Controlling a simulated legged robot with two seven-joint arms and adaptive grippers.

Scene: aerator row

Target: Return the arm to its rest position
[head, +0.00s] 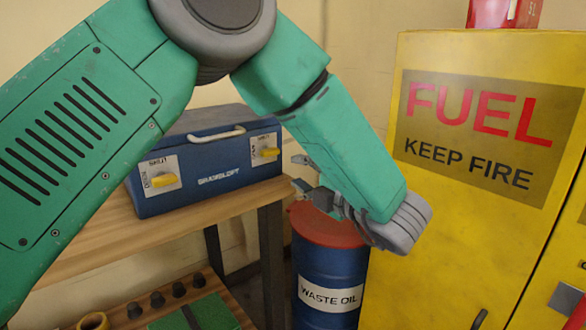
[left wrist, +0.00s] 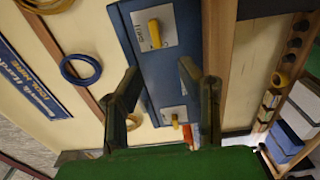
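My left arm crosses the head view from the left, green with grey joints. Its gripper (head: 298,172) points left towards the blue toolbox (head: 225,180), above the waste oil drum (head: 327,265), and holds nothing that I can see. In the left wrist view the two dark fingers of the left gripper (left wrist: 158,72) stand apart with a gap between them. The toolbox (left wrist: 170,85) shows between and beyond the fingers, apart from them as far as I can tell. My right gripper is in neither view.
The toolbox stands on a wooden bench (head: 105,238). A yellow fuel cabinet (head: 425,235) stands close on the right, with a red container (head: 505,12) on top. A lower shelf (head: 215,283) holds small dark items. Yellow and blue rings (left wrist: 82,69) hang on the wall.

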